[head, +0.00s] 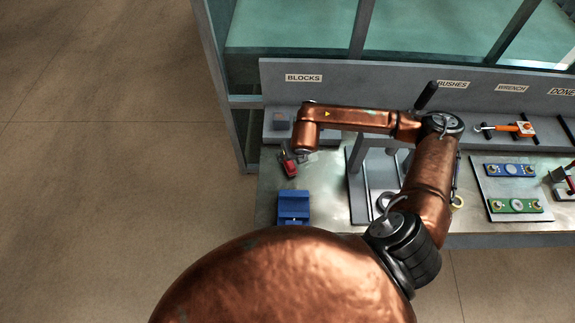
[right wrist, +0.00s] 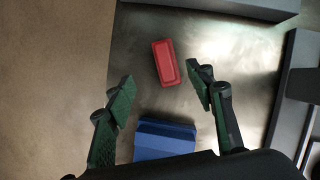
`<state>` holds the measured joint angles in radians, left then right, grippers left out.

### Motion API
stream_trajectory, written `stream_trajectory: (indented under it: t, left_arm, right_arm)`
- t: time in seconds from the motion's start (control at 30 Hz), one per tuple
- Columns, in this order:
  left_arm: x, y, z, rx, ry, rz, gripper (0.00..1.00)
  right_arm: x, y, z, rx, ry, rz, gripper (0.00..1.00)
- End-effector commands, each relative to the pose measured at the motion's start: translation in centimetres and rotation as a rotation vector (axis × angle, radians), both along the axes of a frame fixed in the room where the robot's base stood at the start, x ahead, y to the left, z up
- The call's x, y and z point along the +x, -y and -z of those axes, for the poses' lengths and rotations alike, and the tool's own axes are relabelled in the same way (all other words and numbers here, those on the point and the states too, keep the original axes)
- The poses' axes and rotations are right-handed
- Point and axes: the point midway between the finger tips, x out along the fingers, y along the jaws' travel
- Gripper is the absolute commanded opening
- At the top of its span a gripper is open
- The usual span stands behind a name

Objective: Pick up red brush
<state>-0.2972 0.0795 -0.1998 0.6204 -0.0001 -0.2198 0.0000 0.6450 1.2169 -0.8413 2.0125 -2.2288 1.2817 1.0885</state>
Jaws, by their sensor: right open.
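The red brush (head: 289,167) lies on the metal table near its left edge, below the BLOCKS label. In the right wrist view the red brush (right wrist: 166,62) shows as a red rectangular body with a recessed top, slightly tilted; no bristles show. My right gripper (right wrist: 162,80) is open and empty, its green-padded fingers spread below the brush and toward either side of it. In the head view the wrist (head: 306,138) hangs just above and right of the brush, and the fingers are hard to make out. My left gripper is not in view.
A blue block-like holder (head: 293,207) stands close in front of the brush; it also shows between the fingers (right wrist: 165,140). A grey frame (head: 357,185) stands to the right. Green and blue fixtures (head: 515,205) and an orange tool (head: 522,129) lie farther right.

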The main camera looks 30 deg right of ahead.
Motion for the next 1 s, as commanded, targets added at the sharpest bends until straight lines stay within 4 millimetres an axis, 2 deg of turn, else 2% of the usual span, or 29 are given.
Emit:
stream_trajectory:
  t: [0.03, 0.13, 0.3, 0.63, 1.0]
  left_arm:
    - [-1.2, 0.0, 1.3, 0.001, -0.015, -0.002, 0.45]
    - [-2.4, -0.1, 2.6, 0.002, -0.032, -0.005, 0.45]
    - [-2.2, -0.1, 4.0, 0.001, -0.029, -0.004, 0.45]
    - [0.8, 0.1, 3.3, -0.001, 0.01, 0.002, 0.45]
    - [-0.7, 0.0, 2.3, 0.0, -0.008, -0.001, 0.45]
  right_arm:
    - [0.0, 0.0, 1.3, 0.0, -0.001, 0.0, 0.49]
    - [0.0, 0.0, 2.6, 0.0, -0.003, 0.0, 0.49]
    - [0.0, 0.0, 4.2, 0.0, -0.006, 0.001, 0.49]
    - [1.0, 0.4, 6.7, 0.001, -0.006, 0.004, 0.49]
    - [2.5, 1.4, 11.1, 0.0, -0.006, 0.004, 0.49]
